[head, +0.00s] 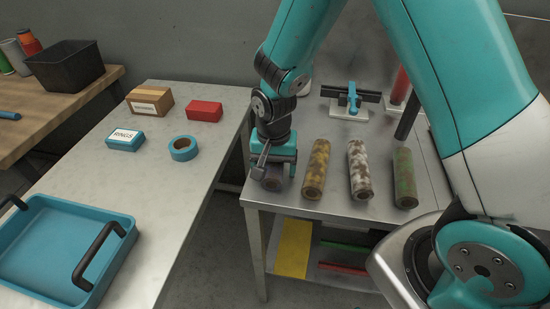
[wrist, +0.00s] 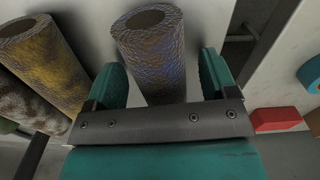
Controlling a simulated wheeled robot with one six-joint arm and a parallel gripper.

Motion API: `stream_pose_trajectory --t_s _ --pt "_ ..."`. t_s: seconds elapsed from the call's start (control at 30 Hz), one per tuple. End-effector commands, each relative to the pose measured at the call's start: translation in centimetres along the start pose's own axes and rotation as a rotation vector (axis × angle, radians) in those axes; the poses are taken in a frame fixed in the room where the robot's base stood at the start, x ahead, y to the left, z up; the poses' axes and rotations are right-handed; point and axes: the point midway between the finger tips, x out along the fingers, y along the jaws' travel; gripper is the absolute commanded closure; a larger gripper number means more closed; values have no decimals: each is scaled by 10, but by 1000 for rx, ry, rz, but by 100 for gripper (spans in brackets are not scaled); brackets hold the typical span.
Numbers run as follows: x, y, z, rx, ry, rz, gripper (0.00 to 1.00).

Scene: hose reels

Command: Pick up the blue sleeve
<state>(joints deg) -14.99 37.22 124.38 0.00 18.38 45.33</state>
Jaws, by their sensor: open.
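The blue sleeve (wrist: 155,55) is a worn tube with brown and blue mottling and an open round end, lying between my two fingers in the wrist view. In the head view only its near end (head: 273,184) shows, at the left end of the row on the metal table; the rest is hidden by my gripper. My gripper (head: 272,168) is open, pointing down over the sleeve. In the wrist view its teal fingers (wrist: 162,78) stand on either side of the tube, with a small gap visible at the right one.
A yellow sleeve (head: 316,170), a white one (head: 359,168) and a green one (head: 404,178) lie to the right. The yellow one is closest. The grey bench (head: 165,205) at left holds a blue tray (head: 50,250), tape roll (head: 184,148) and red box (head: 205,111).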

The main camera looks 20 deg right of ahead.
Motion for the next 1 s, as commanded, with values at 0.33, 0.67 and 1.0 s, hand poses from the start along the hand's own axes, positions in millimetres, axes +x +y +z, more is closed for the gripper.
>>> stream_pose_trajectory --t_s 0.33,0.67,1.0 --pt "0 0 0 0 0 0 76" --pt "-6 0 0 0 2 -1 76" --pt "-78 -1 -1 0 7 -7 76"
